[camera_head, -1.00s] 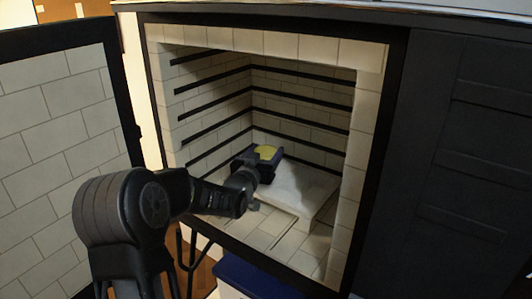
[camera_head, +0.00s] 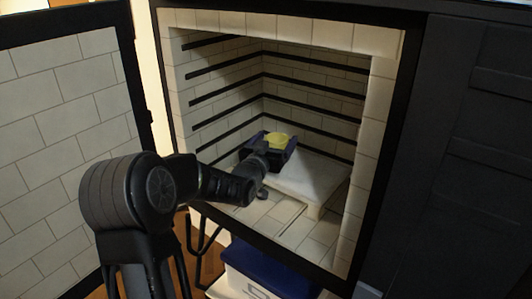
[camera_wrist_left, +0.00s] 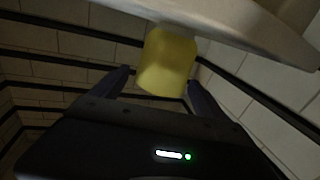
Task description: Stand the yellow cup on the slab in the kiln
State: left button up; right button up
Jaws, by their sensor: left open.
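The yellow cup (camera_head: 278,139) is inside the kiln, at the back left part of the pale slab (camera_head: 312,182). In the left wrist view the cup (camera_wrist_left: 167,62) has one end against the slab (camera_wrist_left: 235,22), and it appears to stand on it. My left gripper (camera_head: 270,147) reaches in through the kiln opening. Its jaws are open, with one finger on each side of the cup, as the left wrist view (camera_wrist_left: 158,78) shows. The gripper body hides the near lower part of the cup in the head view. My right gripper is not in view.
The kiln's brick walls (camera_head: 226,95) carry dark horizontal strips close to the left of my arm. The kiln door (camera_head: 65,130) stands open at left. A blue-lidded box (camera_head: 270,268) is below the opening. The front right of the slab is bare.

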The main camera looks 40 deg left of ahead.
pick_arm(q)
jog(key=b+v, duration=0.1)
jog(key=v, duration=1)
jog(key=shift+s, duration=0.1)
dwell(0.6)
